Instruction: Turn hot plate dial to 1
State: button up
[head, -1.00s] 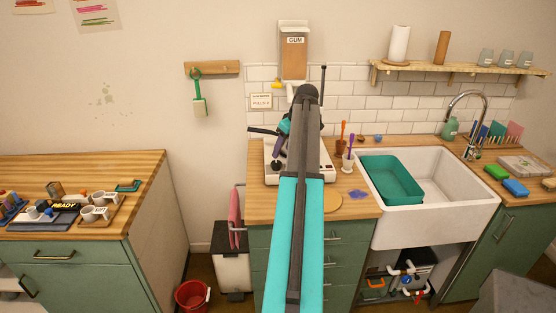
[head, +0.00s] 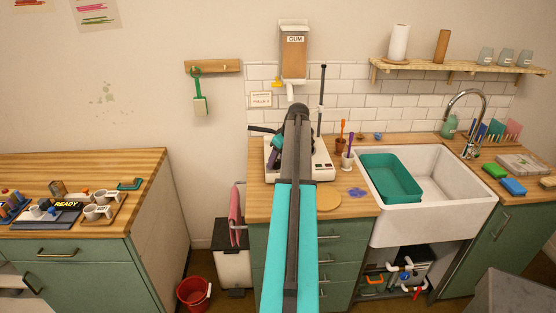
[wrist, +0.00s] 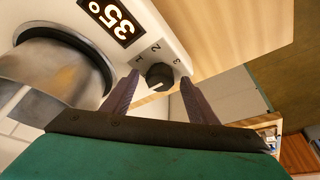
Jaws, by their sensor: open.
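The white hot plate (head: 322,172) stands on the wooden counter, mostly hidden behind my arm in the head view. In the wrist view its white front panel (wrist: 182,52) carries a black display reading 35° and a black dial (wrist: 159,76) with the numbers 1, 2 and 3 around it. A round metal vessel or plate (wrist: 60,75) sits on it at the left. My gripper (wrist: 160,88) is open, its two dark fingers on either side of the dial. I cannot tell whether they touch it. The dial's pointer setting is not clear.
A dark stand rod (head: 322,100) rises behind the hot plate. The sink (head: 430,190) holds a teal tub (head: 390,178). A gum dispenser (head: 294,50) hangs above.

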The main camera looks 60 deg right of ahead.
jog(key=c, duration=1)
jog(key=shift+m+h, duration=0.3)
jog(key=shift+m, duration=0.2)
jog(key=m+b, duration=0.1)
jog(key=m, duration=0.1)
jog(key=m+h, duration=0.1)
jog(key=m, duration=0.1)
jog(key=shift+w+a+m+g+h+b, duration=0.1)
jog(key=shift+a+m+g+h+b, duration=0.05)
jog(key=shift+m+g+h+b, duration=0.2)
jog(key=m+g, duration=0.1)
jog(key=m, duration=0.2)
jog(key=m+g+h+b, duration=0.1)
jog(key=m, duration=0.2)
jog(key=shift+w+r, duration=0.1)
jog(key=shift+w, duration=0.1)
jog(key=o, duration=1)
jog(key=shift+a, duration=0.1)
